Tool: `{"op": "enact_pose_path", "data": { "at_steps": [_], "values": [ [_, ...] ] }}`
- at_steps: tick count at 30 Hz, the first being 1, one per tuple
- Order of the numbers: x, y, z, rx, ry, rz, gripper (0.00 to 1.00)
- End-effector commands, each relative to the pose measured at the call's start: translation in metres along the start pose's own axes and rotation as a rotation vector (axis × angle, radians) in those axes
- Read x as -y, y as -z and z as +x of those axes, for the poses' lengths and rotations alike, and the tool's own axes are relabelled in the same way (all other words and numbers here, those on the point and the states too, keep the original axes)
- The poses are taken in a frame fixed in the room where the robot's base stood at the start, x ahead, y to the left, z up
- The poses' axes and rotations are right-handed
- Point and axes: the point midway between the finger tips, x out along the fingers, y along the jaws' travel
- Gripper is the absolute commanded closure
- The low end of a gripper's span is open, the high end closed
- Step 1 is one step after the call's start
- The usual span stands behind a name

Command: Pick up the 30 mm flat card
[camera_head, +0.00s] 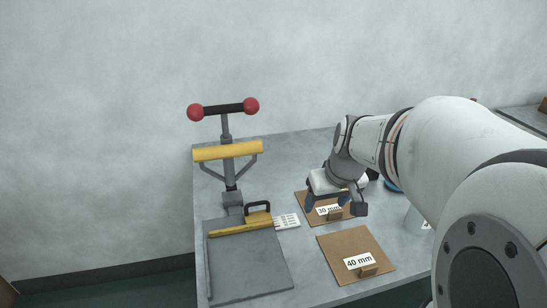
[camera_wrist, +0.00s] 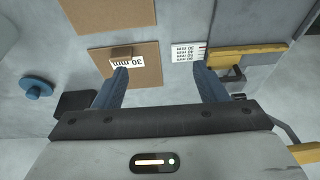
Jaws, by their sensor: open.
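The 30 mm flat card (camera_head: 302,198) is a brown square lying on the grey table, with a white "30 mm" label and a small raised brown tab. My gripper (camera_head: 335,206) is above it and hides part of it. In the wrist view the card (camera_wrist: 147,50) lies ahead and to the left, its label upside down. There my gripper (camera_wrist: 160,70) is open with nothing between its blue fingers. The left fingertip overlaps the label in the picture, near the tab (camera_wrist: 121,53); the height gap is hard to tell.
The 40 mm card (camera_head: 342,243) lies nearer the table's front. To the left stands a press with a red-knobbed handle (camera_head: 223,109), a yellow bar and a grey base plate (camera_head: 250,270). A white printed sheet (camera_head: 287,221) lies beside it. A blue round object (camera_wrist: 36,87) is at the wrist view's left.

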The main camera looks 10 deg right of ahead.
Motion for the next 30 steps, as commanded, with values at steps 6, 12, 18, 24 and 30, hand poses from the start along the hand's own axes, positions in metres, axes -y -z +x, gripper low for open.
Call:
{"op": "enact_pose_path", "data": {
  "at_steps": [6,12,18,24,30],
  "values": [
    [-0.063,0.027,0.054,-0.058,-0.017,-0.003,0.35],
    [-0.075,0.033,0.072,-0.069,-0.02,-0.009,0.35],
    [-0.077,0.033,0.094,-0.067,-0.02,-0.009,0.35],
    [-0.079,0.032,0.124,-0.067,-0.02,-0.008,0.35],
    [-0.08,0.033,0.135,-0.069,-0.022,-0.008,0.35]
  ]
}}
